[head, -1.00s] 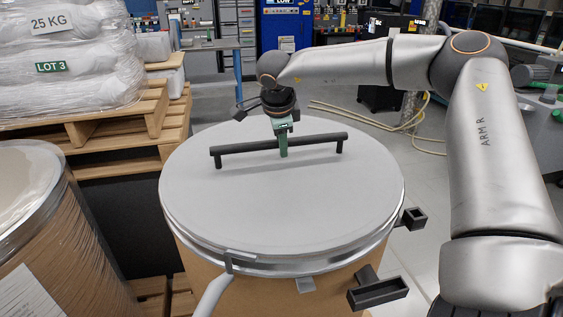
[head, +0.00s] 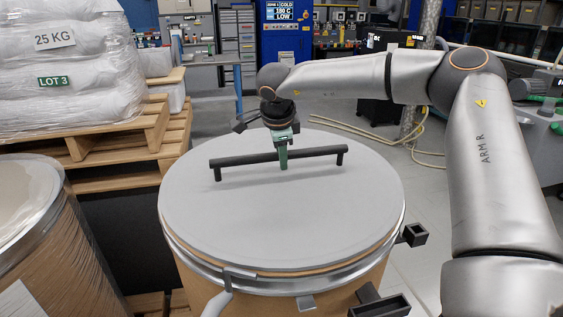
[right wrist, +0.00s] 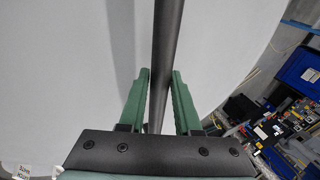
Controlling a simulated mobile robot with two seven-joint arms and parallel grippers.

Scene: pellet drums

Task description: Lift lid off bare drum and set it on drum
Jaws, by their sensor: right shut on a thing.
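The grey round lid (head: 300,220) with its black bar handle (head: 235,160) is over the cardboard drum (head: 325,298) in the middle. A brown strip shows between the lid's front edge and the metal ring (head: 250,285) around the drum top, so the lid is slightly raised there. My right gripper (head: 283,165) is shut on the middle of the handle. In the right wrist view its green fingers (right wrist: 160,76) stand on both sides of the bar (right wrist: 166,45). A second drum (head: 75,255) with a pale top stands at the left, partly cut off. My left gripper is not in view.
Wrapped sacks (head: 70,85) on stacked wooden pallets (head: 130,135) stand at the back left. Black brackets (head: 414,235) stick out to the right of the middle drum. Cables lie on the floor behind, and a blue cabinet (head: 288,30) stands further back.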

